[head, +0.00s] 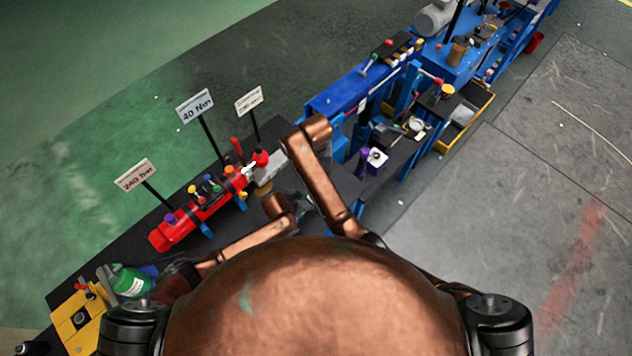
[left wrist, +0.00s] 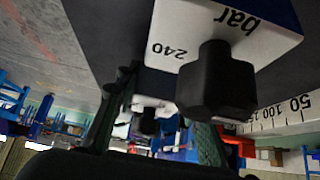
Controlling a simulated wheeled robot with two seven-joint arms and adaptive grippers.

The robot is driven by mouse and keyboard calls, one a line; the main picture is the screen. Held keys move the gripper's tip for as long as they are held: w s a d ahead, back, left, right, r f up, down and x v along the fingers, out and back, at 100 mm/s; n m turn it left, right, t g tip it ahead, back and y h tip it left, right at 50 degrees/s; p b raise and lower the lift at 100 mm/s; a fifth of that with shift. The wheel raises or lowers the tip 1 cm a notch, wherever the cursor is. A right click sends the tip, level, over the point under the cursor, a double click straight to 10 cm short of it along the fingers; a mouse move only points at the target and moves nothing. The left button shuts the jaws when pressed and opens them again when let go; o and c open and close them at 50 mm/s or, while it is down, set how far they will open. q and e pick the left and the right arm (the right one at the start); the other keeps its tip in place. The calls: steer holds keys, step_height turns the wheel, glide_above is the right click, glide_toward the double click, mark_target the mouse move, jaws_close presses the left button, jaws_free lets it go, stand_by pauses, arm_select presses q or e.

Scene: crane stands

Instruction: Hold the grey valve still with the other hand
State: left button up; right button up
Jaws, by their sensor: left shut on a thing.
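My left gripper (left wrist: 158,112) shows in the left wrist view as a dark finger on the left and a greenish finger on the right. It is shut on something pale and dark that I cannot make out. A white surface (left wrist: 168,54) marked "240" and "bar" and a black knob-like block (left wrist: 216,82) are close beyond it. In the head view a pale grey block (head: 268,174) sits at the right end of the red manifold (head: 192,216); it may be the grey valve, partly hidden by my arm. My right gripper is hidden in both views.
Sign plates reading "240 bar" (head: 136,175) and "40 Nm" (head: 195,106) stand on thin posts behind the manifold. A green bottle (head: 130,281) and a yellow block (head: 82,318) are at lower left. Blue stands (head: 345,92) continue at upper right. The grey floor at right is clear.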

arm_select(q)
steer(key=shift+a+f, duration=0.1)
steer(key=shift+f, duration=0.05)
steer(key=o, duration=1.1)
steer(key=shift+c, duration=0.2)
steer(key=o, duration=0.4)
steer(key=v, duration=1.2)
steer(key=shift+s, duration=0.15)
